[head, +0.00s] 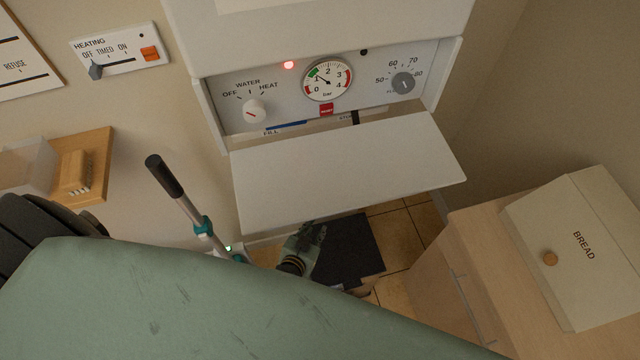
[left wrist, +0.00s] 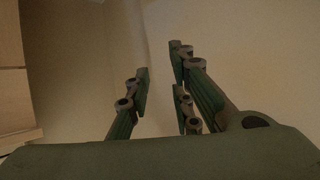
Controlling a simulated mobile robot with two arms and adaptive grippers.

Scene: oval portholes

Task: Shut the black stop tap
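A small black upright piece (head: 355,117) shows under the boiler's control panel, just above the drop-down flap (head: 345,170). It may be the black stop tap. The flap hides what lies below, and the label beside the piece is too small to read. My left gripper (head: 306,240) is below the flap's front edge in the head view, apart from the black piece. In the left wrist view the left gripper's fingers (left wrist: 160,90) are spread with nothing between them. My right gripper is not in view.
The panel has a pressure gauge (head: 327,79), a white knob (head: 254,110) and a grey knob (head: 403,83). A black-gripped handle (head: 180,195) stands at left. A bread bin (head: 580,250) sits on a cabinet at right. A dark flat thing (head: 350,248) lies low behind my gripper.

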